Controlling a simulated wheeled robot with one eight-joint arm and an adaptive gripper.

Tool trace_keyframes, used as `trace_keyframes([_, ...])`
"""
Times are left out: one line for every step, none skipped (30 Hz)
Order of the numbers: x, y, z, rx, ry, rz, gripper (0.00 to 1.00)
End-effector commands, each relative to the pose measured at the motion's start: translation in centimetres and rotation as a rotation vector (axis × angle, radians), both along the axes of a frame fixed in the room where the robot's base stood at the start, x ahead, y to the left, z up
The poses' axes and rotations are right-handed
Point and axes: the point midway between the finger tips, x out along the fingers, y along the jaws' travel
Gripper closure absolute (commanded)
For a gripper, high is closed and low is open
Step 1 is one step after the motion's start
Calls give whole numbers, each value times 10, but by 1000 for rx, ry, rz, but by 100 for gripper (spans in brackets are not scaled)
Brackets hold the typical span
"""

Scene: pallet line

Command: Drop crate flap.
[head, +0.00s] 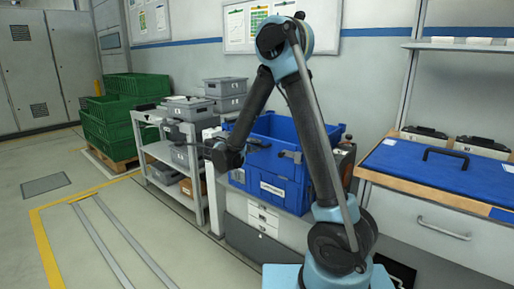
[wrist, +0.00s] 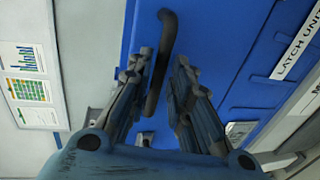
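The blue crate (head: 283,130) stands on a grey unit against the wall in the head view, open at the top. In the wrist view its blue side (wrist: 225,40) fills the middle, with a black bar handle (wrist: 166,35) on it and a white label reading "LATCH UNIT" (wrist: 297,45). My gripper (head: 250,145) is at the crate's near left side in the head view. In the wrist view my gripper (wrist: 161,62) is open, its fingers apart with the handle showing between them. Whether a finger touches the handle I cannot tell.
A grey shelf cart (head: 160,152) with grey bins is left of the crate. Green crates (head: 110,130) are stacked on a pallet farther left. A bench with a blue lid (head: 420,165) stands at the right.

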Motion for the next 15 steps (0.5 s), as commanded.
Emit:
trace_keyframes([5, -4, -1, 0, 0, -2, 80])
trace_keyframes([7, -6, -2, 0, 0, -2, 80])
trace_keyframes([10, -8, -3, 0, 0, -2, 80])
trace_keyframes([12, -10, -3, 0, 0, -2, 80])
trace_keyframes([13, -11, -3, 1, 0, -1, 80])
trace_keyframes([15, -12, -4, 1, 0, -1, 80])
trace_keyframes([16, -12, -4, 1, -1, 0, 80])
trace_keyframes([16, -13, -4, 1, -1, 0, 80])
trace_keyframes([17, -13, -4, 1, -1, 0, 80])
trace_keyframes([17, -13, -4, 1, -1, 0, 80])
trace_keyframes([17, -14, -5, 1, -1, 0, 80])
trace_keyframes([17, -14, -5, 1, -1, 0, 80])
trace_keyframes([17, -14, -5, 0, 0, 0, 80])
trace_keyframes([17, -13, -5, 0, 0, 0, 80])
trace_keyframes([17, -13, -5, 0, 0, 0, 80])
